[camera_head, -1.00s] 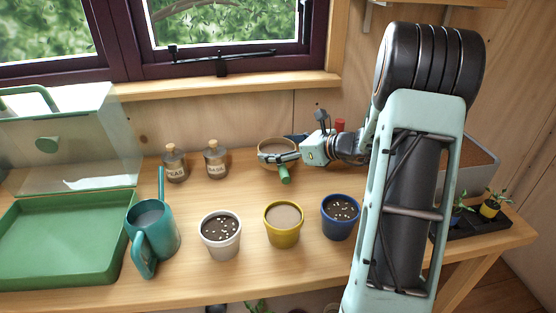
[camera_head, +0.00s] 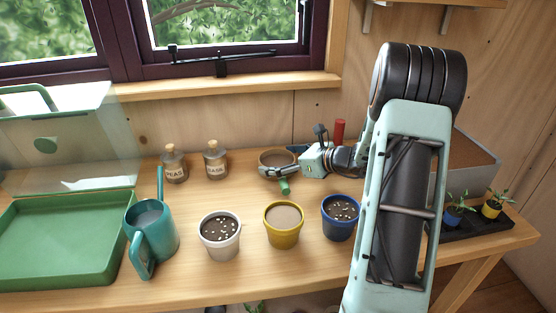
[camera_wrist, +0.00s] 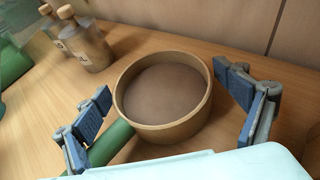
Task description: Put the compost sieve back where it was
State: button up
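The compost sieve (camera_head: 264,158) is a round wooden ring with a grey-brown mesh and a green handle. It appears to rest on the bench top behind the yellow pot, its handle towards the front. In the wrist view the sieve (camera_wrist: 178,132) lies between the fingers of my gripper (camera_wrist: 166,106). The fingers are wide apart, with a gap to the ring on both sides; the left finger is close beside the handle, and I cannot tell whether they touch. In the head view my gripper (camera_head: 281,168) is at the sieve's right and front side.
A white pot (camera_head: 221,250), yellow pot (camera_head: 283,238) and blue pot (camera_head: 341,229) stand in front. A teal watering can (camera_head: 160,235), green tray (camera_head: 60,278) and two corked jars (camera_head: 174,168) (camera_head: 215,164) are left. Seedlings (camera_head: 492,207) and a grey-sided box (camera_head: 478,173) are right.

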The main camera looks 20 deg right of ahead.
jog(key=shift+o, duration=0.2)
jog(key=shift+r, duration=0.1)
jog(key=shift+r, duration=0.2)
jog(key=p+v, duration=0.1)
jog(key=v, duration=1.1)
jog(key=shift+f, duration=0.2)
